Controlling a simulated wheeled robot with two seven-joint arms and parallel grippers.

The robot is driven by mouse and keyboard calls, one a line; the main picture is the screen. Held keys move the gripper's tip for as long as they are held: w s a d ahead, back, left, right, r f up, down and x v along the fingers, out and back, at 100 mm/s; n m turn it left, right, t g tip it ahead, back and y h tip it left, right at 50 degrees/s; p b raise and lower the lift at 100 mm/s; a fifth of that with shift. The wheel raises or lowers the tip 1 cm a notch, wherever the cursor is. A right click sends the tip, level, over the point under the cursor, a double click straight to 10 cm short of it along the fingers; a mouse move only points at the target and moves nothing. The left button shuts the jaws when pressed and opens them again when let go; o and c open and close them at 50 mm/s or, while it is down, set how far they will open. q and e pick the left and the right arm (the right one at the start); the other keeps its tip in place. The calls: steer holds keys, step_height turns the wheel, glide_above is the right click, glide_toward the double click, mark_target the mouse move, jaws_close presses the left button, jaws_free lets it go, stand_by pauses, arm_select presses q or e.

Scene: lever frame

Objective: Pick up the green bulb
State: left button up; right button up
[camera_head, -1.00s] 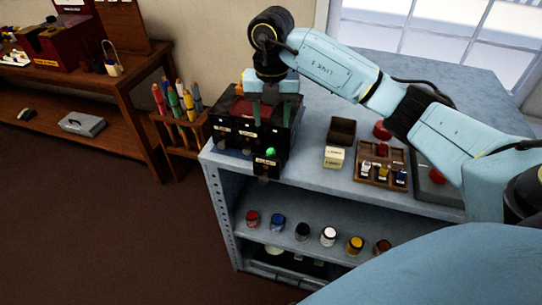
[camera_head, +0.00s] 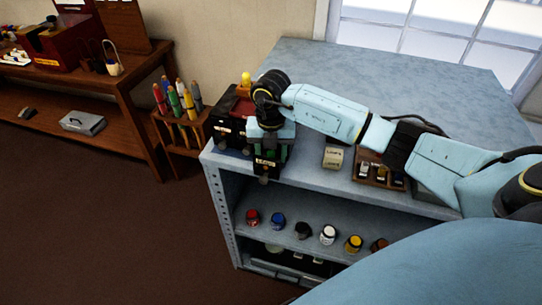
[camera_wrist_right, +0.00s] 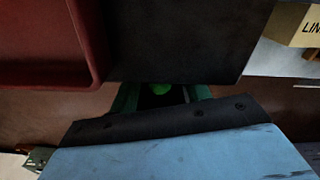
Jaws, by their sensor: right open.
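The black lever frame (camera_head: 228,133) stands at the left end of the blue-grey bench top, with an open labelled drawer or block (camera_head: 265,163) at its front right. My right gripper (camera_head: 269,153) points down over that front block, its green fingers apart. In the head view the bulb is hidden behind the gripper. I cannot tell whether the fingers touch it. My left gripper is not in view.
A yellow bulb-like piece (camera_head: 246,79) stands behind the frame. A small cream labelled box (camera_head: 333,157) and a wooden tray (camera_head: 381,170) lie to the right. Several jars stand on the shelf below. A rack of coloured handles (camera_head: 178,108) is at the left. The far bench top is clear.

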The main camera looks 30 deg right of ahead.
steer(key=shift+r, duration=0.1)
jaws_close()
